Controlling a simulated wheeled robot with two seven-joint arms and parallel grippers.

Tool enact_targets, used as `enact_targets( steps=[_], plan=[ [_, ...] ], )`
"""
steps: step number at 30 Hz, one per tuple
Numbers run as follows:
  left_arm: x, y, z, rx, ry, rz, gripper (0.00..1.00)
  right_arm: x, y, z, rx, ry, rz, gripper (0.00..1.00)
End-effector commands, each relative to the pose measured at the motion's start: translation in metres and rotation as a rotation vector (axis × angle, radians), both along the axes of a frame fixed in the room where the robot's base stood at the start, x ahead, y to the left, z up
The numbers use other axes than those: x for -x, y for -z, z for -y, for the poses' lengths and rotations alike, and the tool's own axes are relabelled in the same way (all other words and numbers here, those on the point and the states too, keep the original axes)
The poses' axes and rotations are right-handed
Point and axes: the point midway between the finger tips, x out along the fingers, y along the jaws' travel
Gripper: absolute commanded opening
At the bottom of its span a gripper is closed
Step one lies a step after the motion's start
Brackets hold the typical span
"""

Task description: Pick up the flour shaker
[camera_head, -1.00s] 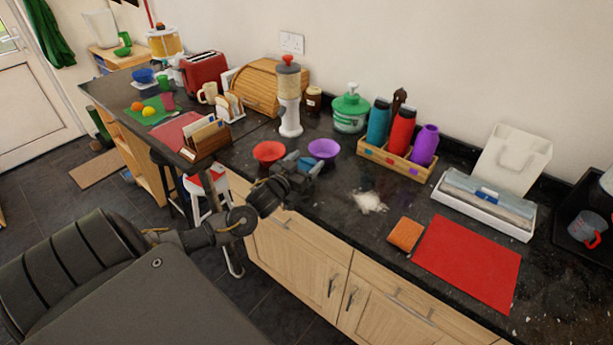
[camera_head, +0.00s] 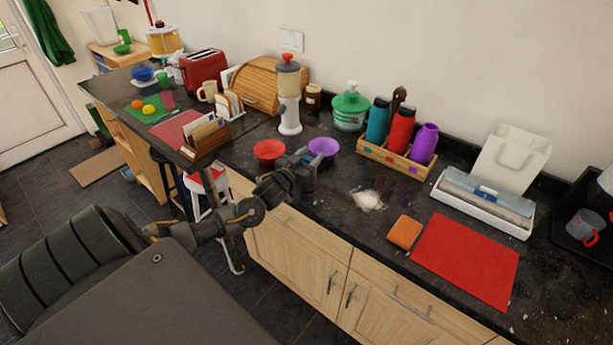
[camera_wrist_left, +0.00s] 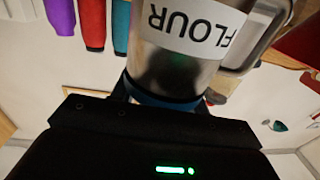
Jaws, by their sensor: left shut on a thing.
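The flour shaker (camera_wrist_left: 175,72) is a silvery metal cup with a white FLOUR label and a side handle. It fills the middle of the left wrist view, against my left gripper (camera_wrist_left: 165,100), which is shut on it. A dark blue band crosses the shaker at the jaws. In the head view my left gripper (camera_head: 303,165) is over the counter's front edge, just in front of the purple bowl; the shaker is hard to make out there.
A purple bowl (camera_head: 323,148) and red bowl (camera_head: 268,150) stand close by the gripper. A white-and-red dispenser (camera_head: 289,100) and a bottle crate (camera_head: 385,158) stand behind. Spilled white powder (camera_head: 368,200), an orange sponge (camera_head: 404,232) and a red mat (camera_head: 466,262) lie to the right.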

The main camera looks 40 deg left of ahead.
Motion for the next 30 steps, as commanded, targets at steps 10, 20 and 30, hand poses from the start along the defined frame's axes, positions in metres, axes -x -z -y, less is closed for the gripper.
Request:
enact_targets(
  steps=[10,20,30],
  plan=[
    [0.000,-0.003,0.000,0.000,0.001,-0.001,0.04,0.000,0.004,0.000,0.000,-0.001,0.000,0.84],
    [0.029,-0.062,-0.008,-0.007,0.003,0.000,0.04,0.000,0.026,0.002,0.002,-0.001,-0.001,0.84],
    [0.100,-0.110,-0.028,-0.005,0.002,-0.005,0.04,0.000,0.039,0.003,0.004,-0.002,0.000,0.84]
  ],
)
